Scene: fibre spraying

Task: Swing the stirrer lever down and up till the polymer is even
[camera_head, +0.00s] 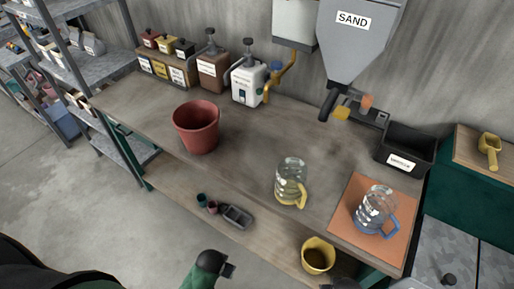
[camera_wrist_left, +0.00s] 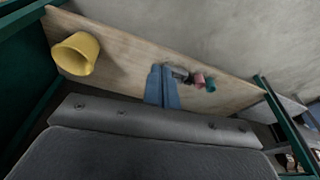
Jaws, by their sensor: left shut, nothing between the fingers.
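A bent yellow lever (camera_head: 283,77) sits at the back of the bench, below a pale wall-mounted tank (camera_head: 296,22) and beside a white pump box (camera_head: 247,86). It looks like the stirrer lever, but I cannot tell what it joins. The polymer itself is not visible. My left gripper shows in the left wrist view (camera_wrist_left: 162,73), its blue fingers shut and empty, with the low shelf beyond them. It is far from the lever.
The bench (camera_head: 245,155) holds a red bucket (camera_head: 197,128), a yellow-handled glass jug (camera_head: 290,180), a blue-handled jug (camera_head: 376,208) on an orange mat (camera_head: 345,225), and a black bin (camera_head: 407,146). A sand hopper (camera_head: 357,45) hangs above. A yellow bucket (camera_wrist_left: 76,54) stands on the low shelf (camera_wrist_left: 120,72).

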